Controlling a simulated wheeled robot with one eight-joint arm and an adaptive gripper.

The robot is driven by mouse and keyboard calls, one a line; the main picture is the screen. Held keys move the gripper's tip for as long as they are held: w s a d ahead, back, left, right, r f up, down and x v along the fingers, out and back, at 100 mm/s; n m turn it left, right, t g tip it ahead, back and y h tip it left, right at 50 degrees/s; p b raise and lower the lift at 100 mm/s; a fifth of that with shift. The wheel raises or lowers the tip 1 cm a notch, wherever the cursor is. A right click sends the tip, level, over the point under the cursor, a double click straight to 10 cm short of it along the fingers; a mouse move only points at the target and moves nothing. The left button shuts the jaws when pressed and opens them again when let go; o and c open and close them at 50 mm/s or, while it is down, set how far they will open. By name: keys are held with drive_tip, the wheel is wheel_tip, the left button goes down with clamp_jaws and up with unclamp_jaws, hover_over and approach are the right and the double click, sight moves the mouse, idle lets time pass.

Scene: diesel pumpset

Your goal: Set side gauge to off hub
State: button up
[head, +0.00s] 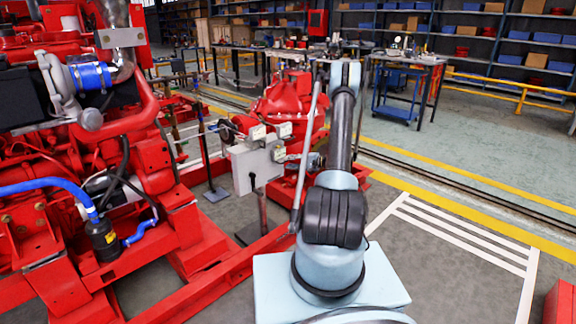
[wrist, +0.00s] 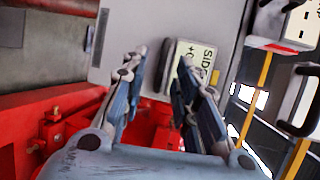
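In the wrist view, a light grey box (wrist: 135,22) carries a pale plate (wrist: 191,62) with partly hidden lettering that begins "SID". A dark upright bar (wrist: 165,66) stands along the plate's left edge; I cannot tell whether it is a handle or which setting it shows. My gripper (wrist: 158,68) is open, its two fingers on either side of the bar and the plate's left part. No contact shows. The right finger hides part of the plate. In the head view the grey box (head: 252,172) stands left of my arm, with small pale tags around it.
A second dark handle (wrist: 299,100) and a white plate with dark slots (wrist: 300,24) lie right of my gripper. Red pump parts (head: 285,100) are behind the box. The red engine (head: 60,150) fills the left.

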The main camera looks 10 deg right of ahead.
drive_tip(key=shift+x, duration=1.05)
